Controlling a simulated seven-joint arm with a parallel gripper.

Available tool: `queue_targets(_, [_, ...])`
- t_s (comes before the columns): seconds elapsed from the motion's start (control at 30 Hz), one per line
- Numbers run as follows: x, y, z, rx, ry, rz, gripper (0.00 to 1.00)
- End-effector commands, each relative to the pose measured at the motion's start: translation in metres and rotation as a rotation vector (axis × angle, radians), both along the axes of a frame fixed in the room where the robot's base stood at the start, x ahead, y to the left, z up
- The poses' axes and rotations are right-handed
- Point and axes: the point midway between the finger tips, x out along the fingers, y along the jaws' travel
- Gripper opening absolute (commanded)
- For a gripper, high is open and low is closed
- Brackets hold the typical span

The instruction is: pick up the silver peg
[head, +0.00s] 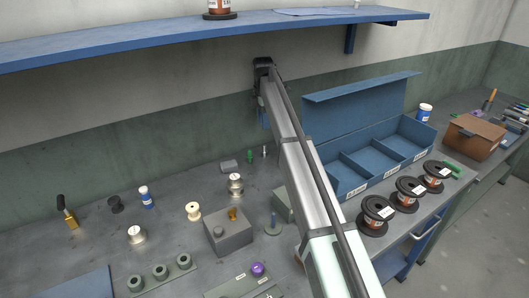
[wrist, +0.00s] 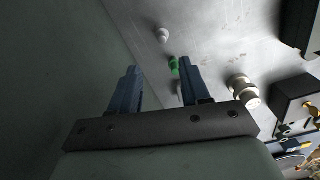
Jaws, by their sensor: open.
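The silver peg (head: 265,151) is a small, pale upright piece at the back of the bench near the wall, just right of a green peg (head: 250,156). In the wrist view a small pale round-topped piece beyond the fingertips looks like the silver peg (wrist: 162,35). The green peg (wrist: 174,66) shows nearer, by the right fingertip. My gripper (wrist: 158,66) is open, with its two blue fingers apart and nothing between them. In the head view my gripper (head: 265,124) hangs above the back of the bench, over the peg area and apart from it.
A grey block (head: 229,167) lies left of the green peg. A silver spool (head: 235,184) and a grey box (head: 229,238) stand in front. A blue divided bin (head: 345,179) is at the right. A blue shelf (head: 180,38) runs above. The wall is close behind the pegs.

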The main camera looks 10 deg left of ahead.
Motion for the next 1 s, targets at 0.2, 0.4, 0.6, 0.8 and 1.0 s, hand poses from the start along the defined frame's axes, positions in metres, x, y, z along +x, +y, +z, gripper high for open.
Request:
queue_targets(0.2, [0.0, 0.0, -0.017, 0.006, 0.004, -0.006, 0.46])
queue_targets(0.4, [-0.001, -0.001, -0.05, 0.005, 0.004, -0.005, 0.46])
queue_targets(0.6, [-0.001, -0.001, -0.079, 0.005, 0.003, -0.005, 0.46])
queue_targets(0.8, [0.0, -0.001, -0.089, 0.006, 0.002, -0.005, 0.46])
queue_targets(1.0, [-0.003, -0.004, -0.108, 0.005, 0.003, -0.005, 0.46])
